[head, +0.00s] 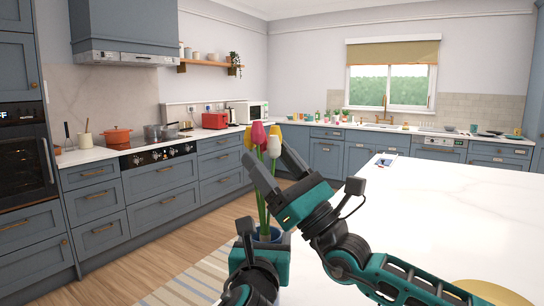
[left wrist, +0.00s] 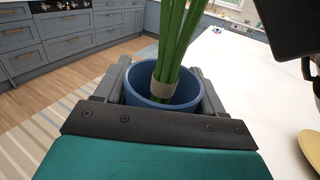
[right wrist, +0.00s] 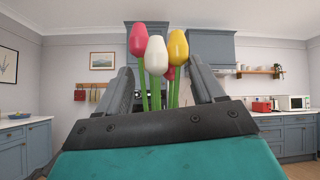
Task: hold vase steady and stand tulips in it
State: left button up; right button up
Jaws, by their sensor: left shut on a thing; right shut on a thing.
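The blue vase (left wrist: 165,103) is between the fingers of my left gripper (left wrist: 160,85), which is shut on it. In the head view the vase (head: 268,234) is upright and partly hidden by my left gripper (head: 262,238). The bunch of tulips (head: 262,190) stands upright above it, with pink, yellow and white heads. My right gripper (head: 268,165) is shut on the stems below the heads, and the right wrist view shows the heads above its fingers (right wrist: 165,85). In the left wrist view the green stems (left wrist: 178,40) and their tan band (left wrist: 165,85) reach into the vase's mouth. Their lower ends are hidden.
A white worktop (head: 430,200) spreads to the right, mostly bare. A yellow round thing (head: 490,292) lies near its front edge. A striped rug (head: 190,285) is on the wooden floor to the left. Blue cabinets line the walls.

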aim_at(272, 119)
jog(key=o, duration=1.3)
notch_tip(272, 119, up, 10)
jog(key=shift+r, duration=0.1)
dwell(0.4)
pick_arm(q)
jog(key=o, duration=1.3)
jog(key=shift+o, duration=0.2)
